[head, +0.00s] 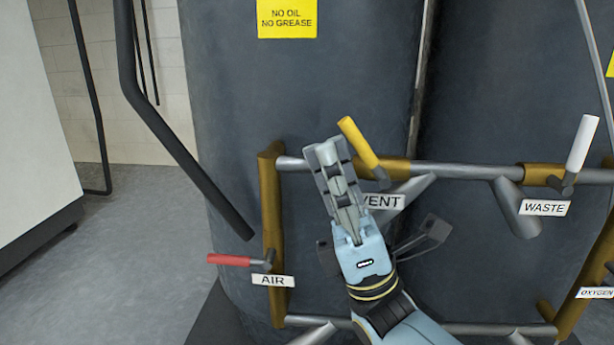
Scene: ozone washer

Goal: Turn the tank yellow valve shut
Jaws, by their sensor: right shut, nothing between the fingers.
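The yellow valve handle (358,142) sits on the upper pipe in front of the dark tanks, above the VENT label (382,202). It slants up and to the left from its pivot on the brass fitting. My right gripper (328,150) is shut and empty, its fingers pointing up. Its fingertips are just left of the yellow handle in the picture; I cannot tell whether they touch it. The gripper hides part of the upper pipe and the left part of the VENT label. My left gripper is not in view.
A red handle (230,260) by the AIR label (273,281) lies level at left. A white handle (582,143) stands nearly upright above the WASTE label (544,208). A dark hose (165,135) hangs at upper left. The grey floor (130,260) at left is clear.

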